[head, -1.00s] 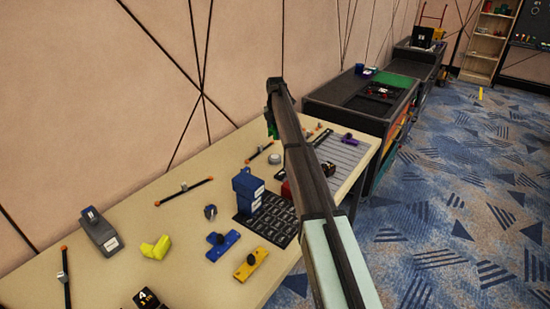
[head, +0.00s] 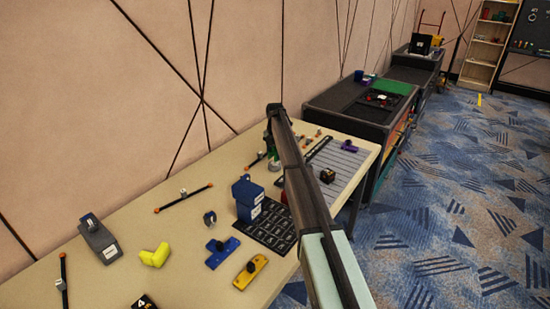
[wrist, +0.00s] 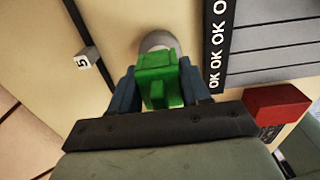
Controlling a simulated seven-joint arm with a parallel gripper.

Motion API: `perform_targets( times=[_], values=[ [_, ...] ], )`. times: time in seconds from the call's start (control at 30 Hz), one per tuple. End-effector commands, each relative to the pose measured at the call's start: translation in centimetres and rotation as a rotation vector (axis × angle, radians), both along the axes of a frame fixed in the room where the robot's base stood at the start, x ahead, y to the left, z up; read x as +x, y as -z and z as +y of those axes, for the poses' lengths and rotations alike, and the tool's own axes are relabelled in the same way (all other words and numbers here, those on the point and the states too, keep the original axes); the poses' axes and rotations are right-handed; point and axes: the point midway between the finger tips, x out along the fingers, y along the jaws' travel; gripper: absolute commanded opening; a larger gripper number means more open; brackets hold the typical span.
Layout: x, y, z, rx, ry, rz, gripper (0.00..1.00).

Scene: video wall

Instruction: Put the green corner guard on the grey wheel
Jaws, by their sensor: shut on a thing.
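The green corner guard (wrist: 158,75) is between the two blue-grey fingers of my gripper (wrist: 162,85) in the wrist view. My gripper is shut on it. The grey wheel (wrist: 158,41) lies on the table just beyond the guard in that view, and the guard hides most of it. Whether the two touch I cannot tell. In the head view the green guard (head: 273,160) shows low under the end of my arm, near the table top, and the wheel is hidden there.
A rod with a "5" cube (wrist: 86,57) lies left of the wheel in the wrist view. A striped grey mat with an "OK" edge (wrist: 262,45) is at right, a red block (wrist: 277,104) nearer. A blue bin (head: 247,199) stands on the table (head: 188,232).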

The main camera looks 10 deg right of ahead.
Motion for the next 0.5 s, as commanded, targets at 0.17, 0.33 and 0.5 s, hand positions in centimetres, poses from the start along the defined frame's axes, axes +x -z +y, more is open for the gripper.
perform_targets(
  times=[0.17, 0.33, 0.5],
  values=[
    [0.0, 2.2, 0.0, 0.0, 0.0, 0.001, 0.18],
    [0.0, 2.2, 0.0, 0.0, 0.0, 0.0, 0.18],
    [0.0, 2.4, 0.0, 0.0, 0.001, 0.0, 0.18]
  ],
)
